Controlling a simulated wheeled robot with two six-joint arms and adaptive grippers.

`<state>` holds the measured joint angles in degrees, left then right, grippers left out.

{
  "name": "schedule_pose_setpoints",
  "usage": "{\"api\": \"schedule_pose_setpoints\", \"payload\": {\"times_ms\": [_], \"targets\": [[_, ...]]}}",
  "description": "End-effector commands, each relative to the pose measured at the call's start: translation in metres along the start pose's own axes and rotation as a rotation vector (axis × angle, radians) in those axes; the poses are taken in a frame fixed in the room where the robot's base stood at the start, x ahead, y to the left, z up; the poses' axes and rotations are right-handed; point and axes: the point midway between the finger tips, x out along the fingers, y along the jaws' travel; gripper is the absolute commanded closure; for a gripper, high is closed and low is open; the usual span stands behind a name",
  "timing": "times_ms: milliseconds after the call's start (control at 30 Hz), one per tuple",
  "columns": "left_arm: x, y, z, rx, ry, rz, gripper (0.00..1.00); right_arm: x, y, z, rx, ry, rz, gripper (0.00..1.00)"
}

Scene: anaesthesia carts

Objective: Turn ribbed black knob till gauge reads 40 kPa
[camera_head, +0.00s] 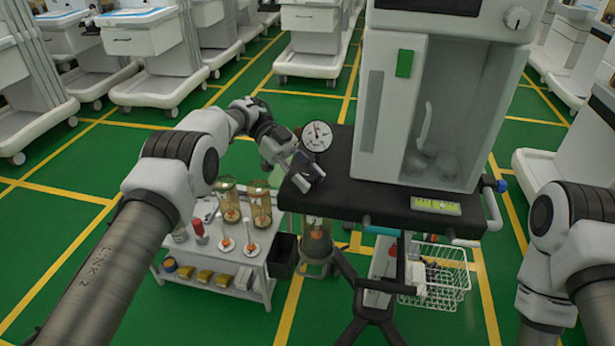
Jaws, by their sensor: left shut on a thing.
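The round white gauge (317,136) stands at the left back of the cart's black shelf, its dial facing me. Its needle points roughly upward, but the numbers are too small to read. My left gripper (304,173) is just below and left of the gauge, at the shelf's left end. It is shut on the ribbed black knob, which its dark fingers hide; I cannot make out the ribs. My right arm shows at the right edge, but its gripper is out of view.
The black shelf (365,203) carries a tall white cabinet (385,130) right of the gauge. A low white trolley (262,268) with amber jars (262,208) stands below my left arm. A white wire basket (445,287) hangs at the front. Other carts stand behind on green floor.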

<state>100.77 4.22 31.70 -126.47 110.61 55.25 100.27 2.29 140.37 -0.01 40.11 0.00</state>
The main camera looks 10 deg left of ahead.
Motion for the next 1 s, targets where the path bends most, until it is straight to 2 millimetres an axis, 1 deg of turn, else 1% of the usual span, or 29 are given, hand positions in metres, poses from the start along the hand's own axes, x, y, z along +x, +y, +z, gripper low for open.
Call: {"api": "schedule_pose_setpoints", "payload": {"times_ms": [67,100,133,167,433,533,667,800,900,1000], "targets": [[0.001,0.000,0.000,-0.001,0.002,0.002,0.97,0.000,0.000,0.000,0.000,0.000,0.000,0.60],[0.001,0.000,0.000,-0.001,0.002,0.002,0.48,0.000,0.000,0.000,0.000,0.000,0.000,0.60],[0.001,0.000,0.000,-0.001,0.002,0.002,0.38,0.000,0.000,0.000,0.000,0.000,0.000,0.60],[0.001,0.000,0.000,-0.001,0.002,0.002,0.36,0.000,0.000,0.000,0.000,0.000,0.000,0.60],[0.000,0.000,-0.001,0.000,0.001,0.000,0.36,0.000,0.000,0.000,0.000,0.000,0.000,0.60],[-0.003,0.000,-0.007,0.001,0.000,-0.001,0.36,0.000,0.000,0.000,0.000,0.000,0.000,0.60],[-0.012,-0.001,-0.029,0.003,-0.002,-0.001,0.36,0.000,0.000,0.000,0.000,0.000,0.000,0.60],[-0.024,-0.001,-0.060,0.003,-0.001,-0.001,0.36,0.000,0.000,0.000,0.000,0.000,0.000,0.60],[-0.031,0.000,-0.078,0.002,0.000,0.000,0.36,0.000,0.000,0.000,0.000,0.000,0.000,0.60],[-0.036,0.000,-0.089,0.001,0.000,-0.001,0.36,0.000,0.000,0.000,0.000,0.000,0.000,0.60]]}}
